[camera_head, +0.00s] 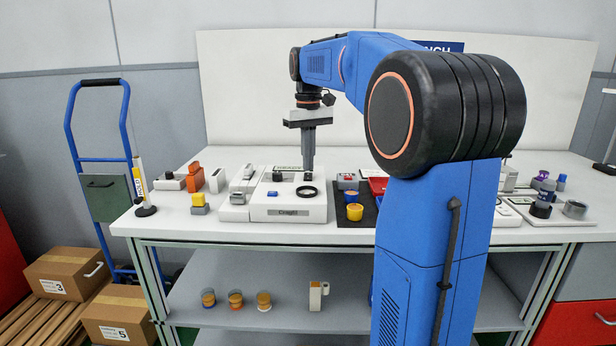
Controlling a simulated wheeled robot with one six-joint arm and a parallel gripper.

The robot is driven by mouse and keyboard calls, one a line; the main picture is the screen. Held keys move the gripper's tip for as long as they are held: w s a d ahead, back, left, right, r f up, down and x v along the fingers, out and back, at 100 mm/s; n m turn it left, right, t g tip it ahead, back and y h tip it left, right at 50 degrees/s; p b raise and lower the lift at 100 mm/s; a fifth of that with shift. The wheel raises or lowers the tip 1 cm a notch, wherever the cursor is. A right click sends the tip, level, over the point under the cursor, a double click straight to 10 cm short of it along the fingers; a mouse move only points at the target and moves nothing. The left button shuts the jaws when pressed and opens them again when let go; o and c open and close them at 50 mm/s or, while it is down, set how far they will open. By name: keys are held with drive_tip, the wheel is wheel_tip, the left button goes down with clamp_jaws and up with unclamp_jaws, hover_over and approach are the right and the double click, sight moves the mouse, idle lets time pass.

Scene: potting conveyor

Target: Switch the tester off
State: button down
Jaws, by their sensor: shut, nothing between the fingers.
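A white box-shaped device (263,214) stands on the bench left of centre, with a label on its front too small to read surely. It may be the tester. On its top are a small blue part (272,194), a black ring (307,191) and a dark knob-like part (277,176). My gripper (309,168) points straight down over the right side of this device, behind the ring. Its fingers are shut together and hold nothing. Whether the fingertips touch the device cannot be told. No on or off state is readable.
A grey-white unit (240,186) stands close on the left, beside an orange part (195,177). My arm hides the bench at centre right. Free room shows above the bench.

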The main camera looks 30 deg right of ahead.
sight(308, 174)
drive_tip(key=shift+f, duration=0.7)
idle(0.5)
wheel_tip(308, 174, up, 7)
idle(1.1)
idle(0.4)
